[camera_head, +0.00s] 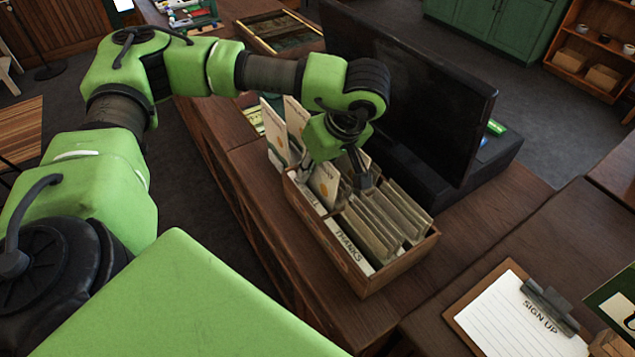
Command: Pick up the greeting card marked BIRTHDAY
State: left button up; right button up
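A wooden card box (372,282) stands on the counter, filled with rows of upright greeting cards (385,225). A front label reads THANKS; another, partly covered, ends in "LL". I cannot read BIRTHDAY on any card. Cream cards with a yellow mark (325,183) stand in the left part of the box, and taller ones (295,120) stand at its back left. My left gripper (362,176) points down into the middle of the box, among the cards. Its fingertips are partly hidden, and I cannot tell whether it grips a card. My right gripper is not in view.
A large black screen (420,110) stands close behind the box. A clipboard (520,315) marked SIGN UP lies at the lower right, with a dark green item (615,300) beside it. A wooden tray (275,32) is at the back. The counter left of the box is clear.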

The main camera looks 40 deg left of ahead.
pick_arm(q)
jog(key=shift+f, duration=0.15)
jog(key=shift+c, duration=0.4)
grip_shut()
